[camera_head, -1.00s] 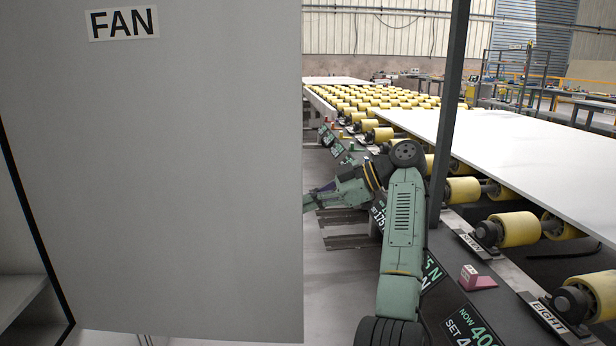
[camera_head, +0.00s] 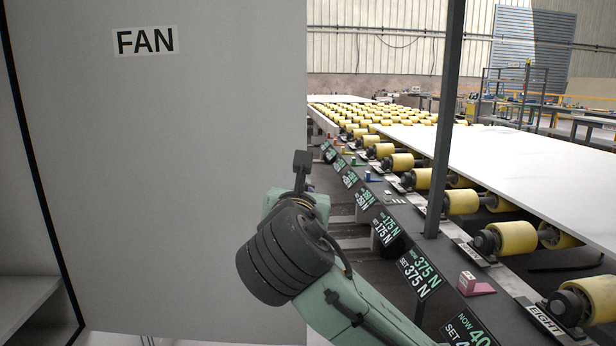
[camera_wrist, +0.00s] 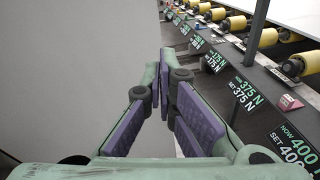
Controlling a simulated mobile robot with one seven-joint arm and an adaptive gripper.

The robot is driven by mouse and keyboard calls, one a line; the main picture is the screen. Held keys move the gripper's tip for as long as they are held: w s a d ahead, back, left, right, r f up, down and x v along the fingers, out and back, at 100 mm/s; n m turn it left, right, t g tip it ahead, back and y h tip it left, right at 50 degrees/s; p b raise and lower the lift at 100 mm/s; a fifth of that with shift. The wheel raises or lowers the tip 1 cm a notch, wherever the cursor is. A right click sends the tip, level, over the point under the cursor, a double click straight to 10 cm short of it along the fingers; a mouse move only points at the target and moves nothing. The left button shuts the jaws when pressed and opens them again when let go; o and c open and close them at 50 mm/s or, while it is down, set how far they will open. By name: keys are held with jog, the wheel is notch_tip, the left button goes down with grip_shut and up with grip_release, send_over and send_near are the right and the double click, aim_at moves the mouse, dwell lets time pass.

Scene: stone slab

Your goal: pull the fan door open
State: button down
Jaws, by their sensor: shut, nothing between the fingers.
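The fan door (camera_head: 170,190) is a large flat grey panel with a FAN label (camera_head: 145,41), filling the left of the head view. A dark strip and an open gap with a shelf show along its left side. In the wrist view the grey panel (camera_wrist: 75,65) fills the left, and its upright edge lies just beyond the fingers. My gripper (camera_wrist: 173,58) is shut and empty, its purple-padded fingers meeting at the tips near that edge. Whether it touches the panel I cannot tell. In the head view my wrist hides the fingers. No handle shows.
A roller conveyor (camera_head: 513,236) with yellow rollers runs along the right, carrying a pale stone slab (camera_head: 500,160). A dark post (camera_head: 443,130) stands at its near side. Force signs (camera_head: 418,275) and a pink block (camera_head: 474,285) line its edge. Between door and conveyor is a narrow floor strip.

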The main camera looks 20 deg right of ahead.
jog(key=w+d+n+t+p, duration=0.1)
jog(key=w+d+p, duration=0.2)
jog(key=w, duration=0.7)
jog(key=shift+r+n+p, duration=0.2)
jog(key=shift+n+p, duration=0.2)
jog(key=shift+p, duration=0.05)
